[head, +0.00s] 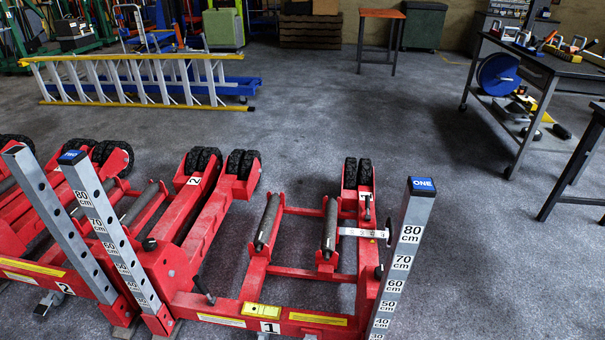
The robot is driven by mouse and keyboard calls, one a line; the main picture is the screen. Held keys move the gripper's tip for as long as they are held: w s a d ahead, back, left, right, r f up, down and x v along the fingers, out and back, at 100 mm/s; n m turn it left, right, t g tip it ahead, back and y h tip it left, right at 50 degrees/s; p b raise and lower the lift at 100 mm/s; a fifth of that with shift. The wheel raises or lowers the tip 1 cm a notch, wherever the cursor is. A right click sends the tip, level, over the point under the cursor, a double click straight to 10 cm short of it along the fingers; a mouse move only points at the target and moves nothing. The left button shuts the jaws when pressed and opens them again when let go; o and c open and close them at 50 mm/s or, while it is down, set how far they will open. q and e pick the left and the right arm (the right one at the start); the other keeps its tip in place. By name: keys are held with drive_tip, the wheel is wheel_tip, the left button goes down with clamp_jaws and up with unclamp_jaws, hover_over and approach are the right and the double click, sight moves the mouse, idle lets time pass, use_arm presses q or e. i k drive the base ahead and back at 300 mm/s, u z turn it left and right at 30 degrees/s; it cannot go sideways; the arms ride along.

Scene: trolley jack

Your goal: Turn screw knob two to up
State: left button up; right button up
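Two red trolley jacks stand on the floor at lower left and centre. The jack marked 1 (290,272) is nearer the centre; the jack marked 2 (35,258) is at the left. A grey post with a blue cap (72,156), its lettering too small to read surely, leans at the left. A post capped "ONE" (404,262) stands at the right, with centimetre marks. A black knob (150,244) sits beside the left post. Another black knob (379,271) is by post ONE. I cannot tell which is screw knob two. Neither gripper shows.
A yellow, white and blue ladder (145,82) lies across the floor at the back left. A dark workbench (535,65) with tools and a blue reel (498,75) stands at the right. The grey floor (400,115) in the middle is clear.

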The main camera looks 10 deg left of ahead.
sight(149, 245)
drive_tip(key=u, duration=2.05)
drive_tip(key=i, duration=0.6)
drive_tip(key=u, duration=0.6)
drive_tip(key=i, duration=0.8)
drive_tip(key=z, duration=0.9)
drive_tip(key=i, duration=0.45)
drive_tip(key=z, duration=0.55)
